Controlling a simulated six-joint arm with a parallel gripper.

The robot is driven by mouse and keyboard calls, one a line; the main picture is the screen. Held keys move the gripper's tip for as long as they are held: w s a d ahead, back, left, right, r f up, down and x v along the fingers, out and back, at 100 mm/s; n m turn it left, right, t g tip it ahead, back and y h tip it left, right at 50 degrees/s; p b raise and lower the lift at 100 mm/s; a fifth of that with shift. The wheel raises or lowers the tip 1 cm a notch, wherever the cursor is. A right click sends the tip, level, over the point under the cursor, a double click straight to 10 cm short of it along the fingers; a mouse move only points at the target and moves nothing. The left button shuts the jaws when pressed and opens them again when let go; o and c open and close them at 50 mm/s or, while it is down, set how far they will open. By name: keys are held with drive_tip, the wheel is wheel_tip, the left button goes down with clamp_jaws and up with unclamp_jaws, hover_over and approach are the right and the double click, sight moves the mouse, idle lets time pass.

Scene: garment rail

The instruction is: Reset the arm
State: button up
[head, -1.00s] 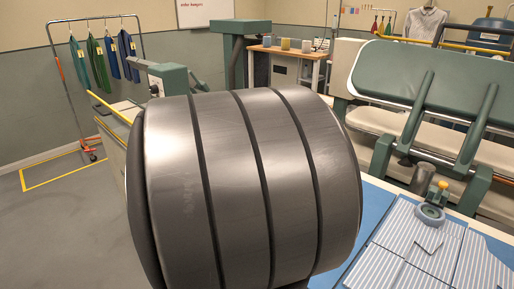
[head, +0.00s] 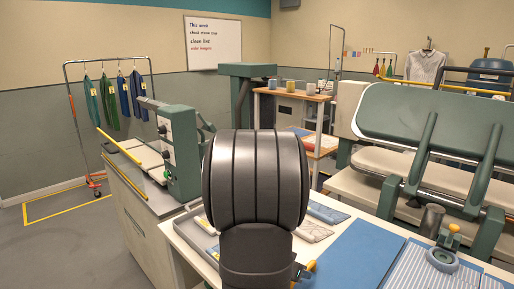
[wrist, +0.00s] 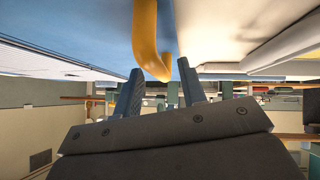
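My gripper (wrist: 160,72) shows in the wrist view with its two dark fingers apart. A curved yellow piece (wrist: 147,38) comes down from the top of that view, its end near the gap between the fingertips. I cannot tell whether it touches them, and nothing is clearly clamped. In the head view, the dark rounded links of my own arm stand in the middle and hide the fingers. A small yellow-orange part (head: 308,267) shows just right of the arm, low in the picture.
A green press (head: 430,120) stands at right. A garment rail (head: 68,100) stands at far left, beside open floor.

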drive_tip(key=shift+x, duration=1.4)
